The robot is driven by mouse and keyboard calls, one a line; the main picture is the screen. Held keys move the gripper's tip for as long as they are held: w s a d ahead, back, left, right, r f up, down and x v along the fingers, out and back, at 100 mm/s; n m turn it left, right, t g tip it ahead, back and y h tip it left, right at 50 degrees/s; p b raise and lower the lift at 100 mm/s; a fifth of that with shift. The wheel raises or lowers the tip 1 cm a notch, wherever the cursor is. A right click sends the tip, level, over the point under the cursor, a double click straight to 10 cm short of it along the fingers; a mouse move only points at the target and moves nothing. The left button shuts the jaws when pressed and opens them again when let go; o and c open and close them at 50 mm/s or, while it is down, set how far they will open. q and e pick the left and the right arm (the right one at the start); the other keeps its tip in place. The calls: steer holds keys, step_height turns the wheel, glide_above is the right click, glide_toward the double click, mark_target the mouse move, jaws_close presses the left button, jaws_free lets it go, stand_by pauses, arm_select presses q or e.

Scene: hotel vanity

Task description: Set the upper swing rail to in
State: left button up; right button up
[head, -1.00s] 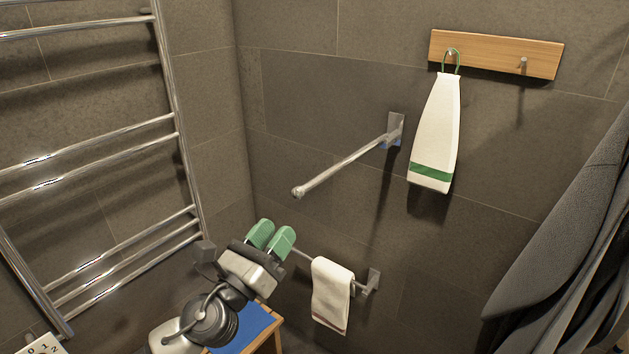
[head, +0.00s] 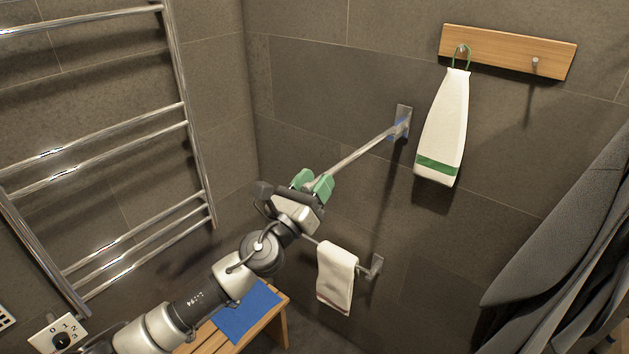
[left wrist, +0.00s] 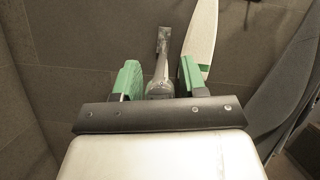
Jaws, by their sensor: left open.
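The upper swing rail (head: 352,157) is a chrome bar that sticks out from its wall bracket (head: 402,121) toward the lower left. My left gripper (head: 312,183) is at the rail's free end, with its green fingers open on either side of it. In the left wrist view the rail's end (left wrist: 160,88) lies between the two green fingers (left wrist: 158,80), with a visible gap to the right finger; contact on the left is unclear. A lower rail with a white towel (head: 337,277) is below, its outer end hidden behind my gripper. My right gripper is not seen.
A chrome ladder rack (head: 187,125) stands at the left. A white-green towel (head: 443,130) hangs from a wooden hook board (head: 507,52). Grey robes (head: 570,235) hang at the right. A wooden bench with a blue mat (head: 247,312) is below my arm.

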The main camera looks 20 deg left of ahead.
arm_select(q)
jaws_close()
